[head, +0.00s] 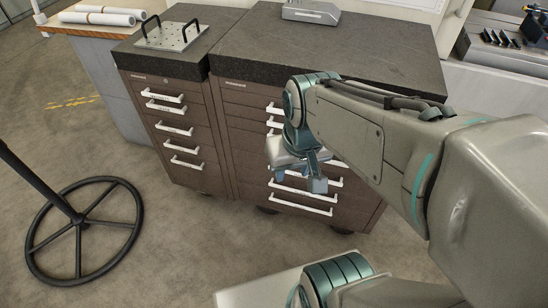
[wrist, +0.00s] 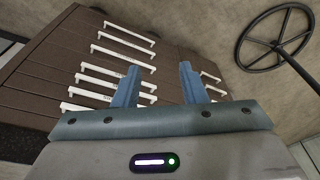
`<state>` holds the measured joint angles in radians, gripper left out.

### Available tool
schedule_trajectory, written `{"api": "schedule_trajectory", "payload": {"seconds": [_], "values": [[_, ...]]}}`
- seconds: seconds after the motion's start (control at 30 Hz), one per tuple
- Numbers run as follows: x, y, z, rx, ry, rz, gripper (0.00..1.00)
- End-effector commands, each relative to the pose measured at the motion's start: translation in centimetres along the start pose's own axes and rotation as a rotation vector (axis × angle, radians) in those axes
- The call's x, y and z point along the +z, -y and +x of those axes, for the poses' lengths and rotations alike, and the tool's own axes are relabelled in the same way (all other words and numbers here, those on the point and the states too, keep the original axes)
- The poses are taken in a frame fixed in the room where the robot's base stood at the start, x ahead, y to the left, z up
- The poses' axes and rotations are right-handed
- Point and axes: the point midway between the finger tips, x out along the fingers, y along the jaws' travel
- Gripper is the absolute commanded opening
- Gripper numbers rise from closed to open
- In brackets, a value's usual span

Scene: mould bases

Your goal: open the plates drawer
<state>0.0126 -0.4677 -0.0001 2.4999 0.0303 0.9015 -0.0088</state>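Two brown drawer cabinets stand side by side, a narrow left cabinet (head: 187,121) and a wider right cabinet (head: 247,150). Both have stacked drawers with white bar handles, and all visible drawers look closed. The handle labels are too small to read, so I cannot tell which is the plates drawer. My gripper (head: 298,180) is in front of the right cabinet and hides some of its handles. In the wrist view, my gripper (wrist: 160,68) is open and empty, its blue fingers apart, with several white handles (wrist: 129,33) beyond them.
A drilled plate with two black handles (head: 170,36) lies on the left cabinet's dark top. A grey device (head: 311,12) sits on the right top. Floor before the left cabinet is clear.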

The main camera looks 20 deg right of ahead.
Motion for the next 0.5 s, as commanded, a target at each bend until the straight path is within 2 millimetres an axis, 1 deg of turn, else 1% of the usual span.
{"api": "schedule_trajectory", "payload": {"seconds": [0.03, 0.07, 0.17, 0.2, 0.3, 0.5], "values": [[0.3, -0.1, 1.7, -0.019, 0.041, 0.013, 0.38], [0.5, -0.1, 2.6, -0.035, 0.068, 0.018, 0.38], [1.2, 0.2, 6.1, -0.121, 0.177, 0.041, 0.38], [1.5, 0.5, 7.6, -0.166, 0.220, 0.051, 0.38], [1.9, 1.1, 11.2, -0.299, 0.317, 0.082, 0.38], [1.6, 2.2, 17.5, -0.602, 0.414, 0.170, 0.38]]}}
